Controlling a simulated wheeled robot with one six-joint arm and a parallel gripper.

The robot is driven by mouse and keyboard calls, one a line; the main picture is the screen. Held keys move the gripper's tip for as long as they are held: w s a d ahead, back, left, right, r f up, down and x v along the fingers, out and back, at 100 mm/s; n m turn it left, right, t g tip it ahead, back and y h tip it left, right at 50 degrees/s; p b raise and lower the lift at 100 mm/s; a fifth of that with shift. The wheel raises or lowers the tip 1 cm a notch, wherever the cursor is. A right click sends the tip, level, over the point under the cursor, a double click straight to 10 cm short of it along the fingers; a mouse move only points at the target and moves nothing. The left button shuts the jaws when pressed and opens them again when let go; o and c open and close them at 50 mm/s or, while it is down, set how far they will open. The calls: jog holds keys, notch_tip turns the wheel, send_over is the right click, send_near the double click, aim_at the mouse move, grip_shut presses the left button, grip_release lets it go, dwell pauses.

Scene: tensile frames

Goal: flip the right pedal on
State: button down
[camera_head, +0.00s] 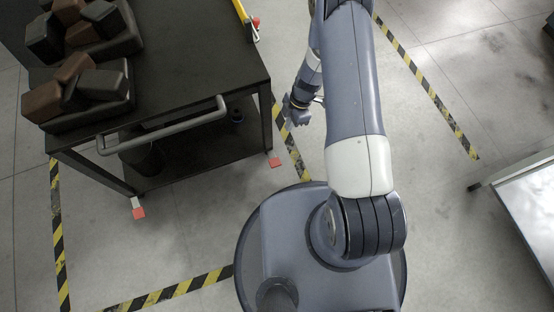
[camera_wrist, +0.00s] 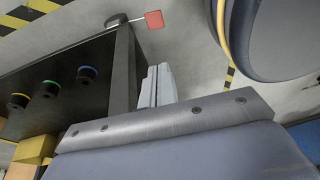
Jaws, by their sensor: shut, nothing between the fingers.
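A red pedal (camera_head: 275,162) sits at the foot of the cart's near right leg; another red pedal (camera_head: 138,212) is at the near left leg. One red pedal (camera_wrist: 154,19) shows in the wrist view, on a short pale lever by a dark caster at the foot of a cart leg. I cannot tell its tilt. My gripper (camera_wrist: 158,70) shows two pale fingers side by side, shut and empty, pointing towards that pedal but apart from it. In the head view my wrist hangs just right of the cart's right leg; the fingertips are hard to make out.
The dark cart (camera_head: 190,60) carries brown and black blocks and has a grey handle (camera_head: 165,128). Black rollers with coloured rings (camera_wrist: 87,73) and yellow blocks (camera_wrist: 36,150) show in the wrist view. Floor tape (camera_head: 190,285) surrounds the cart. A pale table (camera_head: 525,200) stands right.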

jog(key=b, duration=0.8)
send_over(275, 165)
jog(key=w, duration=0.1)
jog(key=f, duration=2.1)
jog(key=shift+d+f, duration=0.1)
jog(key=shift+d, duration=0.25)
jog(key=shift+s+f, duration=0.15)
jog(key=shift+f, duration=0.55)
jog(key=shift+f+b, duration=0.15)
jog(key=shift+b, duration=0.25)
